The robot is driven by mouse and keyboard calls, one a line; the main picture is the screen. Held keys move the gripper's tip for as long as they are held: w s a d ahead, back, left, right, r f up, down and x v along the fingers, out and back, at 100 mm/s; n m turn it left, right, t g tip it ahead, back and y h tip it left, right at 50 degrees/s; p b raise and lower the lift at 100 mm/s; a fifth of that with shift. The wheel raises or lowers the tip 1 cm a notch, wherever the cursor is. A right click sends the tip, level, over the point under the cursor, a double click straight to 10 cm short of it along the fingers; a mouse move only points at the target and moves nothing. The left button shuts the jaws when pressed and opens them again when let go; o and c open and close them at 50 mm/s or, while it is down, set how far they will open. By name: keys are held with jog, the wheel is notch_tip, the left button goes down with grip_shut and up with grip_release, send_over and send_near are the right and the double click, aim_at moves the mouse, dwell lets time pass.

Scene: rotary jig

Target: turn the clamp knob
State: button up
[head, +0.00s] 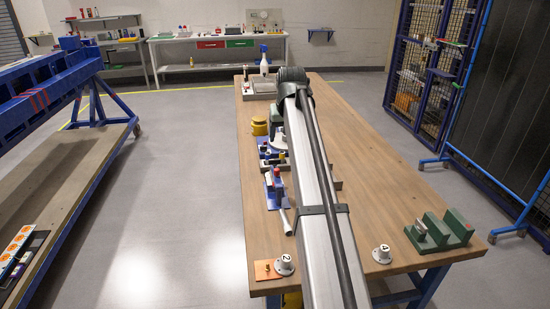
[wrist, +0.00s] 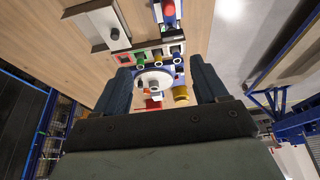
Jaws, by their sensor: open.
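A white round plate (wrist: 148,78) with a small hub lies between my fingers in the wrist view. It also shows in the head view (head: 281,143), partly hidden by my arm. My gripper (wrist: 160,66) is open, with one dark finger on each side of the plate. Nothing is seen held, and I cannot tell the height of the fingers above the plate. Several small dark and coloured fittings sit in a row beside the plate. I cannot tell which part is the clamp knob. In the head view my arm hides most of the gripper.
A blue fixture with a red top (head: 275,182) stands nearer on the wooden bench (head: 375,160). A yellow cylinder (wrist: 181,94) is beside the plate. A green block (head: 445,230) and numbered white knobs (head: 381,253) sit at the near edge. The bench's right side is mostly clear.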

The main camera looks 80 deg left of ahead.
aim_at(274, 160)
jog(key=x, duration=0.4)
jog(key=s+x, duration=0.1)
jog(key=x, duration=0.4)
jog(key=s+x, duration=0.1)
jog(key=x, duration=0.3)
jog(key=shift+s+a, duration=0.1)
jog(key=shift+a, duration=0.4)
jog(key=shift+c, duration=0.3)
jog(key=c, duration=1)
jog(key=shift+s+m+t, duration=0.1)
jog(key=shift+m+t, duration=0.45)
jog(key=shift+m, duration=0.85)
jog(key=shift+s+m+t, duration=0.1)
jog(key=shift+m+t, duration=0.45)
jog(key=shift+m, duration=0.85)
